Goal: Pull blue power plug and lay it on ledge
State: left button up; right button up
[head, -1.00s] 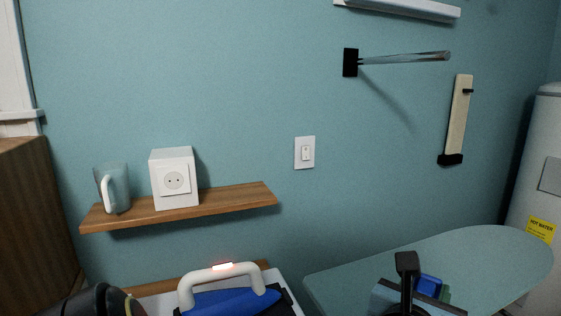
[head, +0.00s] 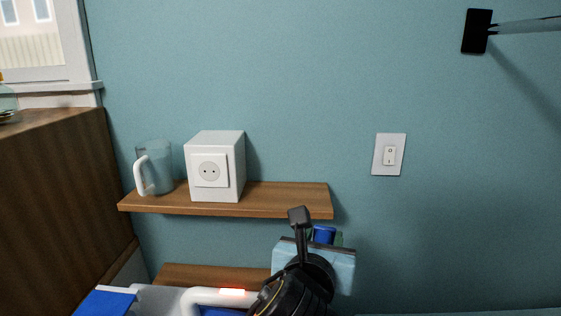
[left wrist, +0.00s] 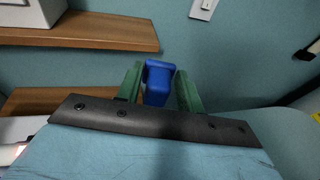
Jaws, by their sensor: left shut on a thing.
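The blue power plug (left wrist: 158,82) is held between the green fingers of my left gripper (left wrist: 157,88) in the left wrist view. In the head view the plug (head: 324,234) shows as a small blue piece behind my left gripper (head: 322,238), just below the right end of the wooden ledge (head: 270,199). The plug is clear of the white socket box (head: 215,165), which stands on the ledge with its socket face empty. The ledge also shows at the upper left of the left wrist view (left wrist: 110,29). My right gripper is not in view.
A glass jug (head: 156,168) with a white handle stands on the ledge left of the socket box. The ledge right of the box is bare. A lower wooden shelf (head: 210,275) and a white-handled blue item (head: 200,298) are below. A light switch (head: 389,154) is on the wall.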

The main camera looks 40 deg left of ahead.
pick_arm(q)
jog(key=w+a+r+n+g+y+p, duration=0.1)
jog(key=w+a+r+n+y+p, duration=0.1)
jog(key=w+a+r+p, duration=0.45)
jog(key=shift+n+g+y, duration=0.3)
jog(key=shift+n+y, duration=0.1)
jog(key=shift+y, duration=0.3)
jog(key=shift+w+a+f+p, duration=0.7)
jog(key=shift+w+p, duration=0.55)
jog(key=shift+p, duration=0.3)
jog(key=shift+w+a+f+p, duration=0.6)
jog(key=shift+w+p, duration=0.65)
jog(key=shift+p, duration=0.35)
jog(key=shift+w+a+f+p, duration=0.6)
jog(key=shift+w+f+p, duration=0.15)
jog(key=shift+w+p, duration=0.65)
notch_tip(320, 180, down, 3)
jog(key=b, duration=0.3)
jog(key=shift+s, duration=0.15)
jog(key=o, duration=1.4)
jog(key=shift+c, duration=0.2)
jog(key=shift+s, duration=0.1)
